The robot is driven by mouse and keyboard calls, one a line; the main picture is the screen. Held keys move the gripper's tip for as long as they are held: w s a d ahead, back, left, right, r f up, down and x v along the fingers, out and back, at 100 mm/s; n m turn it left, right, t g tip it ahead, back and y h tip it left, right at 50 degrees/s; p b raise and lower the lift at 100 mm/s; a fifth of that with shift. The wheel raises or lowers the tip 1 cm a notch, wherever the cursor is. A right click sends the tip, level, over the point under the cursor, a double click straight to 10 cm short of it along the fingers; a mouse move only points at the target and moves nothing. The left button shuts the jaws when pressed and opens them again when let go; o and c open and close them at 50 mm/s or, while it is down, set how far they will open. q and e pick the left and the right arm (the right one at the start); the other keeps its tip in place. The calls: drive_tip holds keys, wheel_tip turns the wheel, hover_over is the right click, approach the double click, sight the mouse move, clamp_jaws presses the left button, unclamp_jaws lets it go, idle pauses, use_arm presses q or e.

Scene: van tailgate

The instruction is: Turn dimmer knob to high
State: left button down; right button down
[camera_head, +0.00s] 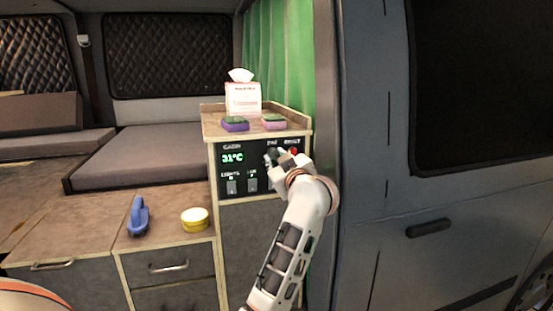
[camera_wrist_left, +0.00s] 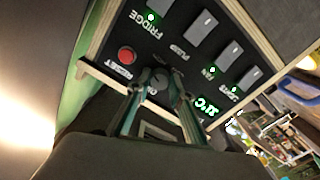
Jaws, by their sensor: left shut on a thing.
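The black control panel (camera_head: 232,171) is set in the side of the cabinet, and it fills the upper middle of the left wrist view (camera_wrist_left: 185,62). The dimmer knob (camera_wrist_left: 158,84) is a small dark round knob on it, beside the red reset button (camera_wrist_left: 126,55). My left gripper (camera_wrist_left: 160,88) is shut on the knob, one finger on each side. In the head view my left gripper (camera_head: 274,158) is at the panel's upper right and hides the knob. The knob's pointer setting is too small to read. My right gripper is in neither view.
Rocker switches (camera_head: 231,186) and a green 31°C display (camera_head: 232,157) share the panel. A tissue box (camera_head: 243,100) and two sponges (camera_head: 235,124) stand above. A blue-handled item (camera_head: 138,216) and yellow tin (camera_head: 195,219) lie on the lower counter. The van's side (camera_head: 375,200) is at right.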

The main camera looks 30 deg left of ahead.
use_arm(q)
drive_tip(key=shift+m, duration=0.4)
drive_tip(key=shift+f, duration=0.1)
drive_tip(key=c, duration=1.8)
unclamp_jaws()
drive_tip(key=shift+d, duration=0.1)
drive_tip(key=v, duration=0.7)
drive_tip(key=shift+s+d, duration=0.1)
drive_tip(key=shift+s, duration=0.1)
